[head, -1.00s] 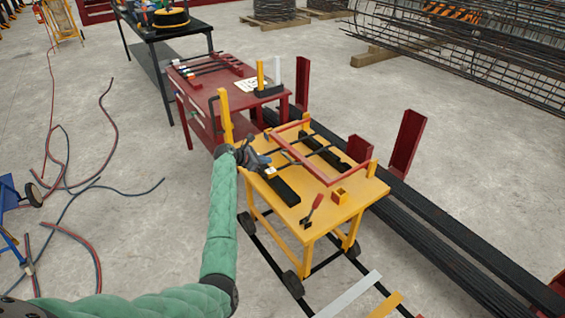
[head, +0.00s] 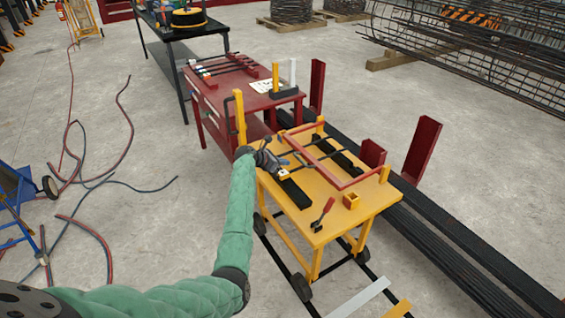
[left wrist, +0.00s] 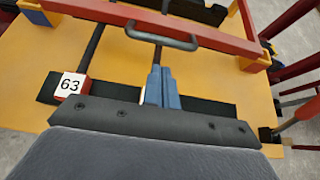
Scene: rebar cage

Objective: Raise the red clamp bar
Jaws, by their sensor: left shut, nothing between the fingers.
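The red clamp bar (head: 312,161) is a red frame lying low and nearly flat over the yellow cart top (head: 328,217). In the left wrist view its red beam (left wrist: 215,38) crosses the top of the picture, with a dark grey handle (left wrist: 162,38) on its near side. My left gripper (head: 280,161) is over the cart's left side, beside the bar. Its blue fingers (left wrist: 160,82) are closed together and empty, pointing toward the handle. Their tips show just below the handle in the picture, apart from it. My right gripper is not in view.
Dark rods (head: 308,148) cross the cart beneath the frame. A block tagged 63 (left wrist: 70,85) sits left of my fingers. A red table (head: 270,100) stands behind; long dark bars (head: 455,245) lie right.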

